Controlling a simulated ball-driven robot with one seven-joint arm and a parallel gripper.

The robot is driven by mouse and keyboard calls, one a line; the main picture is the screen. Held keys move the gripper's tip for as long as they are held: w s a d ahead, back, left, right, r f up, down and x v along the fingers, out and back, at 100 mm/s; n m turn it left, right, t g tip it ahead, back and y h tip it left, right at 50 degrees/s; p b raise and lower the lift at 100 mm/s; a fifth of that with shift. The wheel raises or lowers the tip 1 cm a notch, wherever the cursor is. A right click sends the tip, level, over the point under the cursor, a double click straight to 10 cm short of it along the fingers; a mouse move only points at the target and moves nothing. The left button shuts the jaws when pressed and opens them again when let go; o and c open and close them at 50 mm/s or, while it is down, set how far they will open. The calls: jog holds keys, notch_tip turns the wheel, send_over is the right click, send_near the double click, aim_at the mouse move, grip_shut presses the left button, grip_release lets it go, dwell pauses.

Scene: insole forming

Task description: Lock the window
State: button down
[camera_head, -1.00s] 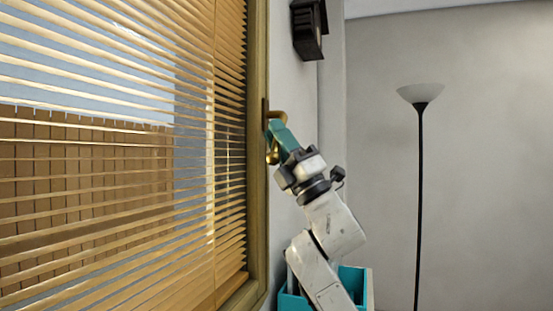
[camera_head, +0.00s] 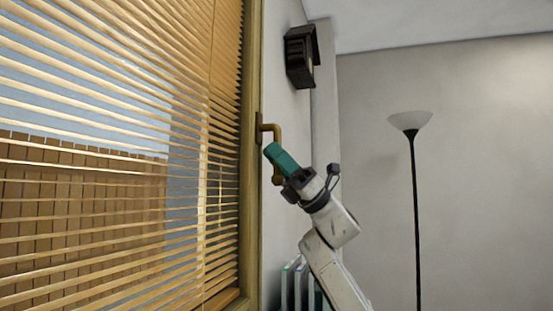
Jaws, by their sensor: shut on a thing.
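The window (camera_head: 251,215) has a wooden frame and fills the left side of the view. Its brass handle (camera_head: 277,133) sits on a plate on the right side of the frame, and its grip hangs downward. My gripper (camera_head: 273,153), with green fingers, reaches up from the lower right and is shut on the handle's grip. The fingers cover the middle of the grip. Its lower end shows just below them. The exact contact between the fingers and the grip is hidden.
Slatted blinds (camera_head: 120,180) hang over the window, left of the handle. A dark wall-mounted box (camera_head: 300,57) is above right of the handle. A floor lamp (camera_head: 414,200) stands at the right, by bare wall.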

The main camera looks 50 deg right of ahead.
jog(key=shift+w, duration=0.1)
dwell(0.3)
jog(key=c, duration=1.1)
grip_release()
jog(key=shift+o, duration=0.2)
jog(key=v, duration=1.1)
jog(key=shift+b, duration=0.35)
